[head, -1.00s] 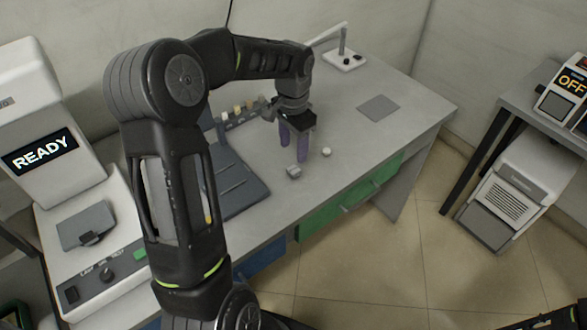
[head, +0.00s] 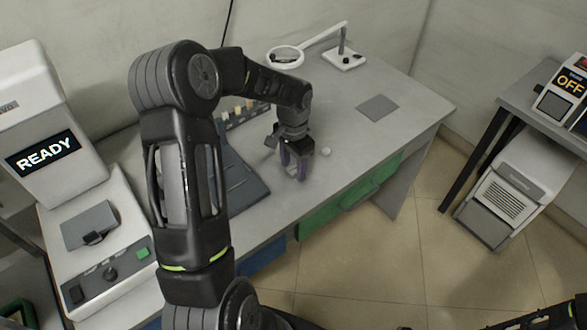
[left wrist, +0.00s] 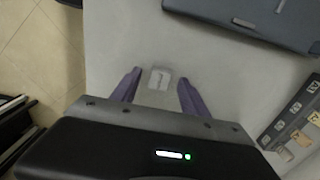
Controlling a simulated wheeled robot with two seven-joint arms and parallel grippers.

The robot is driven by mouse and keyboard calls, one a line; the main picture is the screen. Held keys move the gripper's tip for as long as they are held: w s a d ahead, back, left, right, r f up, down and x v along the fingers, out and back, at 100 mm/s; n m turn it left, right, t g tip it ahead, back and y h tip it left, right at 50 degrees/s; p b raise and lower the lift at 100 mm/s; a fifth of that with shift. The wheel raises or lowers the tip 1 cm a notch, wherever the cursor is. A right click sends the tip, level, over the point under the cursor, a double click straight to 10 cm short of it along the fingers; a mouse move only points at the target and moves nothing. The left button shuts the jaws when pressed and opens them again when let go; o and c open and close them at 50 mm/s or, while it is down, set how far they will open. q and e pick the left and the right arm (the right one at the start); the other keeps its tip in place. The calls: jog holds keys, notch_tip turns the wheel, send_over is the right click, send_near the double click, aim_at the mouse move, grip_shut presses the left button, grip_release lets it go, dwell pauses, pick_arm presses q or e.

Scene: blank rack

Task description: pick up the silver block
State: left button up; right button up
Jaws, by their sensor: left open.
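The silver block (left wrist: 159,78) lies on the grey table in the left wrist view. It is a small pale piece with a lighter mark on top. My left gripper (left wrist: 158,90) is open, with one purple finger on each side of the block and a gap on both sides. In the head view my left gripper (head: 296,172) points down at the table and hides the block. My right gripper is not in view; only a dark part of mine shows at the bottom right.
A magnifier lamp (head: 285,57) stands at the back.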

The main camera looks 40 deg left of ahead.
pick_arm(q)
jog(key=shift+f, duration=0.15)
jog(key=shift+c, duration=0.4)
grip_shut()
dwell(0.5)
